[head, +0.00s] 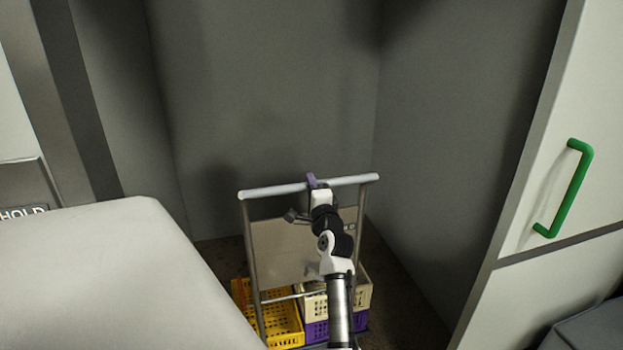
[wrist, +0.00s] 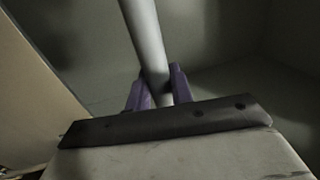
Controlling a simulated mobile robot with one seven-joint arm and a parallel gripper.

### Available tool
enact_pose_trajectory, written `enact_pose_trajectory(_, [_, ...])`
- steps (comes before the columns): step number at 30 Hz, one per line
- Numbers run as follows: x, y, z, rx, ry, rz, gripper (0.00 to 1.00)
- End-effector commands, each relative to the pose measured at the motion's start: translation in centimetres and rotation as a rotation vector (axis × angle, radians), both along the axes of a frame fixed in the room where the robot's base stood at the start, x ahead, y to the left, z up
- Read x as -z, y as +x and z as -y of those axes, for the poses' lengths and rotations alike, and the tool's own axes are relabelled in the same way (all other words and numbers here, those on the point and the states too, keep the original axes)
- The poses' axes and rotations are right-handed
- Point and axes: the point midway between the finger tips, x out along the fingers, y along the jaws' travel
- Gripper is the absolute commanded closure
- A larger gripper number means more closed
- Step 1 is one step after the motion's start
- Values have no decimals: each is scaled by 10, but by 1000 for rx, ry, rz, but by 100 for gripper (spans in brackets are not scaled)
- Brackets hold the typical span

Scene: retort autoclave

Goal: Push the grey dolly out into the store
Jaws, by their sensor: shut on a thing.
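The grey dolly stands in a grey-walled recess in the head view, with its pale handle bar (head: 272,191) across the top of two upright posts. My gripper (head: 312,181) is at the middle of that bar, its purple fingers closed on it. In the wrist view my gripper (wrist: 157,92) has a purple finger on each side of the grey bar (wrist: 146,40). A yellow crate (head: 289,328), a cream crate (head: 357,294) and a purple crate (head: 316,331) sit low on the dolly. My arm hides part of the crates and the dolly's base.
A white door (head: 560,110) with a green handle (head: 570,190) is at the right. A large pale rounded surface fills the lower left of the head view. Grey walls (head: 270,90) stand close behind and beside the dolly. A strip of dark floor (head: 400,285) shows right of it.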

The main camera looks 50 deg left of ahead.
Motion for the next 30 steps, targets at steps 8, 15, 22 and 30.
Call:
enact_pose_trajectory(8, [-5, 2, 0, 4, 6, 4, 63])
enact_pose_trajectory(15, [-3, 1, 0, 2, 3, 2, 58])
enact_pose_trajectory(22, [1, -3, 9, 1, 2, 2, 58])
enact_pose_trajectory(30, [12, -21, 53, 3, 3, 3, 58])
